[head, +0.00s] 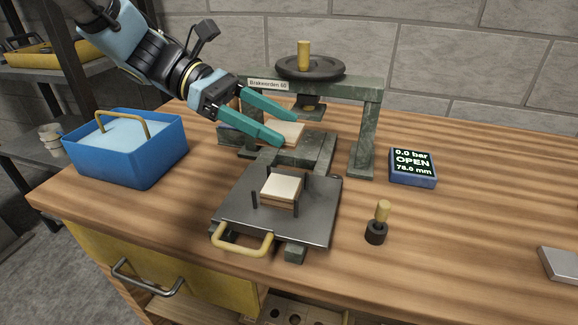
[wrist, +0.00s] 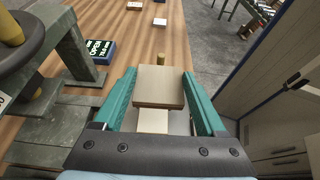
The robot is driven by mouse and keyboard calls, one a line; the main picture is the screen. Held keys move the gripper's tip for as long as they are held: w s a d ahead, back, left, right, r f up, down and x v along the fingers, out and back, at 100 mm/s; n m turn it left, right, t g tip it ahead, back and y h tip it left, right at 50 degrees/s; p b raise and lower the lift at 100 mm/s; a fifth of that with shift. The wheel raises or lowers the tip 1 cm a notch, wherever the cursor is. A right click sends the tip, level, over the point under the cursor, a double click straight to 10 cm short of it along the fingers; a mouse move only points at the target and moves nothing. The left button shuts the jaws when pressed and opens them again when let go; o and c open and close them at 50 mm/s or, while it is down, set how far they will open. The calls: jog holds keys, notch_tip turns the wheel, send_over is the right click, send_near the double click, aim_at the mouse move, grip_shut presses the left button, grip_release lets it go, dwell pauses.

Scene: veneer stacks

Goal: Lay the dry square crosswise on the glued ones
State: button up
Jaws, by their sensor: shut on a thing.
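My gripper (head: 288,127) is shut on a thin pale wooden square (head: 285,133), which also lies between the teal fingers in the wrist view (wrist: 160,84). The gripper holds it level in the air, up and behind the stack in the head view. The stack of pale squares (head: 281,188) stands on a grey metal plate (head: 232,209) between dark upright pins. Its top is light cream. In the wrist view the stack (wrist: 153,122) shows partly beneath the held square. I cannot tell the grain directions clearly.
A stone-green press (head: 370,130) with a dark handwheel (head: 310,67) stands behind the plate. A blue box (head: 160,160) is at left. A display (head: 413,168) reads OPEN, 0.0 bar. A knobbed tool (head: 376,228) stands right of the plate. The right bench is mostly clear.

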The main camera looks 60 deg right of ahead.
send_over(276, 184)
notch_tip(276, 184, down, 6)
jog(key=shift+r+p, duration=0.1)
jog(key=shift+p, duration=0.2)
notch_tip(276, 184, down, 4)
jog(key=shift+f, duration=0.1)
jog(key=o, duration=1.4)
jog(key=b+v, duration=0.1)
jog(key=v, duration=1.1)
jog(key=shift+b, duration=0.35)
jog(key=w+a+f+t, duration=0.2)
jog(key=w+a+t, duration=0.15)
jog(key=a, duration=0.25)
jog(key=w+a+f+m+t+y, duration=0.1)
jog(key=w+a+f+t, duration=0.2)
jog(key=a, duration=0.4)
jog(key=w+a+f+t, duration=0.2)
jog(key=w+a, duration=0.3)
jog(key=a, duration=0.1)
jog(key=w+a+m+t+y, duration=0.1)
jog(key=w+a+m+t, duration=0.1)
jog(key=a, duration=0.7)
jog(key=w+a+m+t+y, duration=0.1)
jog(key=a+t, duration=0.3)
jog(key=a, duration=0.6)
jog(key=shift+w+a+f+m+y, duration=0.25)
jog(key=shift+w+m+y, duration=0.2)
jog(key=shift+w, duration=0.4)
